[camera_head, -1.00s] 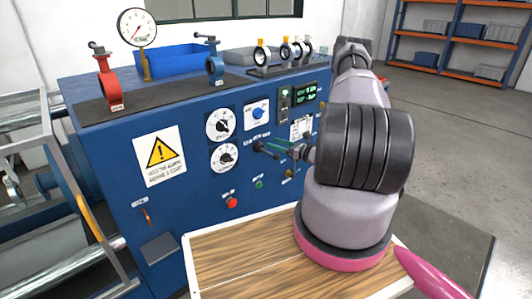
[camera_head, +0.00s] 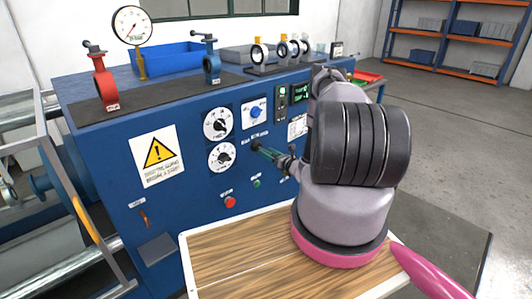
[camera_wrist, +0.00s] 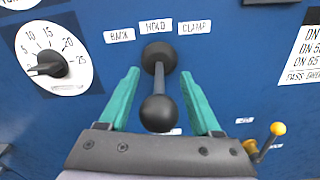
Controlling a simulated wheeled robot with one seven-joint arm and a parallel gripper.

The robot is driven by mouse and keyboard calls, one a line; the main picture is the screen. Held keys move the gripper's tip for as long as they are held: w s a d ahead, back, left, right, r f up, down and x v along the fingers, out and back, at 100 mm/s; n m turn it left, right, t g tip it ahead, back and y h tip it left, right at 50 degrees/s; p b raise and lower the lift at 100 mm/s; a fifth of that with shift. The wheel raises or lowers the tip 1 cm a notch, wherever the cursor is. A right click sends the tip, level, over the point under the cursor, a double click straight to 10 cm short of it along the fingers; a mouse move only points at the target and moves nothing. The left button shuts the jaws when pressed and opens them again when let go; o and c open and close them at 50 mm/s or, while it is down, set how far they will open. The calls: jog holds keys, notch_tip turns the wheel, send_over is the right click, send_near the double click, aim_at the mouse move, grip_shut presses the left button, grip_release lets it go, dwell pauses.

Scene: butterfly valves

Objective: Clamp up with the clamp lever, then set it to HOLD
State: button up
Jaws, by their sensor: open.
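The clamp lever (camera_wrist: 159,85) is a black rod with a ball end on a round base in the wrist view. It stands below the middle label, HOLD (camera_wrist: 156,27), with BACK (camera_wrist: 120,35) at its left and CLAMP (camera_wrist: 194,27) at its right. My gripper (camera_wrist: 160,76) is open, with one green finger on each side of the lever and visible gaps to both. In the head view my gripper (camera_head: 276,157) is at the blue panel, and its fingers partly hide the lever.
A numbered dial (camera_wrist: 46,65) is left of the lever. A small yellow-knobbed lever (camera_wrist: 266,140) is at lower right. A red button (camera_head: 230,202) and a green button (camera_head: 257,184) sit low on the panel. A wooden-topped table (camera_head: 235,260) stands in front.

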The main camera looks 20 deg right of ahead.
jog(key=shift+w+a, duration=0.2)
jog(key=shift+w, duration=0.4)
grip_shut()
dwell(1.1)
